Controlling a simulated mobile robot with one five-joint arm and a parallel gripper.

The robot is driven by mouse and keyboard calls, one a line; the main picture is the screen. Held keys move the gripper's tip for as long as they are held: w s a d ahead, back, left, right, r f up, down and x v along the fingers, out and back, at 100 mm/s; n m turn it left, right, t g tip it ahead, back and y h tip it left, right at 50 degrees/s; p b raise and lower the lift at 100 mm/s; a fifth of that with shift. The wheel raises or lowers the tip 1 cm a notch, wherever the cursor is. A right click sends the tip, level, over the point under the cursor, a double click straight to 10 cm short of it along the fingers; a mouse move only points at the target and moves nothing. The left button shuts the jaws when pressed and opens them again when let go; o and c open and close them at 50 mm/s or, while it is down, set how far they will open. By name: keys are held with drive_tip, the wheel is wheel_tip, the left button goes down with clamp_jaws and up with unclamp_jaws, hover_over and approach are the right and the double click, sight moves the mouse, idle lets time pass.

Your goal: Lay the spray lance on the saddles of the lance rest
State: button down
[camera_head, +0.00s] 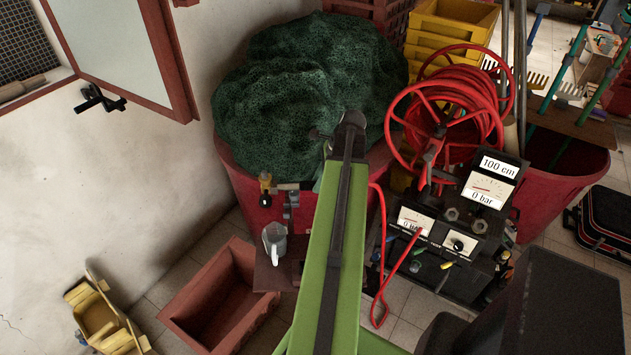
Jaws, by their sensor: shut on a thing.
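My green arm (335,255) rises through the middle of the view and ends in a dark joint (350,130) in front of the green netting. My gripper is not to be made out, and the arm covers the area below and behind it. I cannot pick out the spray lance or the lance rest with certainty. A thin red hose (382,225) comes out from behind the arm, loops near the floor and runs up to the black pump unit (455,245). A small yellow-and-black piece (265,188) shows left of the arm, beside a grey upright fitting (291,205).
A red tub (240,165) holds heaped green netting (300,85). A red hose reel (450,105) and gauges stand right. An empty reddish-brown crate (215,305) and a yellow object (100,315) lie lower left. Yellow crates (445,25) stand behind.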

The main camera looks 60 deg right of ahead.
wheel_tip(320, 180, down, 10)
drive_tip(key=b, duration=1)
drive_tip(key=shift+f, duration=0.25)
drive_tip(key=shift+s+f+b, duration=0.1)
drive_tip(key=shift+f+b, duration=0.2)
drive_tip(key=shift+f, duration=0.05)
drive_tip(key=c, duration=1)
unclamp_jaws()
drive_tip(key=shift+c, duration=0.2)
drive_tip(key=p+v, duration=1.6)
drive_tip(key=v, duration=0.1)
drive_tip(key=shift+s+r, duration=0.15)
drive_tip(key=shift+r, duration=0.1)
drive_tip(key=shift+d, duration=0.1)
drive_tip(key=shift+f, duration=0.1)
